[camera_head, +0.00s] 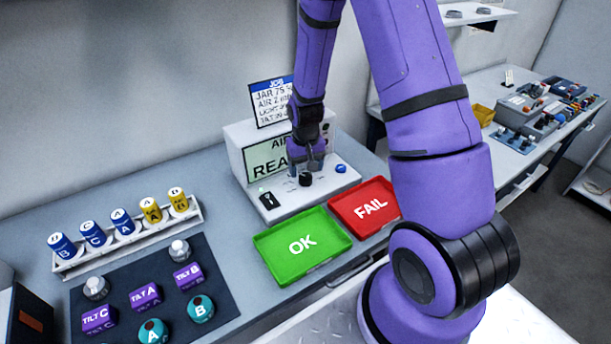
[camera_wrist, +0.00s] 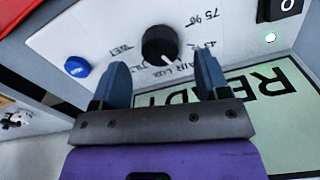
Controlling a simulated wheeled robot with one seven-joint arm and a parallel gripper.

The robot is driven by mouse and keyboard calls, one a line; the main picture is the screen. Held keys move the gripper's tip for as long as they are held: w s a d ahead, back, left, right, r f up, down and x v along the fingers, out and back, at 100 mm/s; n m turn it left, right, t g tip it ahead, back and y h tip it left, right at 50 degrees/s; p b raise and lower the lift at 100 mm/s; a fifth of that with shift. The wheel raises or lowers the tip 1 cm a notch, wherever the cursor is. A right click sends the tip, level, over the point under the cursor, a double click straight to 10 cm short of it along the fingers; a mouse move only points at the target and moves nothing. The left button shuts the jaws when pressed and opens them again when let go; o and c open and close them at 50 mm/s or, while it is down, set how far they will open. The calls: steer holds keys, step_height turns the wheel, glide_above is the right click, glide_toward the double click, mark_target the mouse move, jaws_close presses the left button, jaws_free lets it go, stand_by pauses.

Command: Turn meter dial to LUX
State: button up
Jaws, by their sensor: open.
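The meter (camera_head: 238,149) is a pale box with a green screen and a sloped front panel. Its black round dial (camera_wrist: 160,42) shows in the wrist view and also in the head view (camera_head: 305,179). Labels WET, TILT, LUX, AIR and percent marks ring the dial, upside down in the wrist view. The dial's white mark points down and slightly right in that view, near LUX and AIR; I cannot tell which exactly. My gripper (camera_wrist: 160,66) is open, its two blue fingers on either side of the dial's lower edge, apart from it. It hangs above the panel in the head view (camera_head: 306,164).
A blue button (camera_wrist: 77,66) and a black switch (camera_head: 268,200) flank the dial. The green OK tray (camera_head: 322,259) and red FAIL tray (camera_head: 385,222) lie in front. A rack (camera_head: 133,243) of jars and a dark mat (camera_head: 223,299) are left.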

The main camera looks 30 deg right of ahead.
mark_target(306, 176)
steer(key=shift+f, duration=1.7)
steer(key=c, duration=0.9)
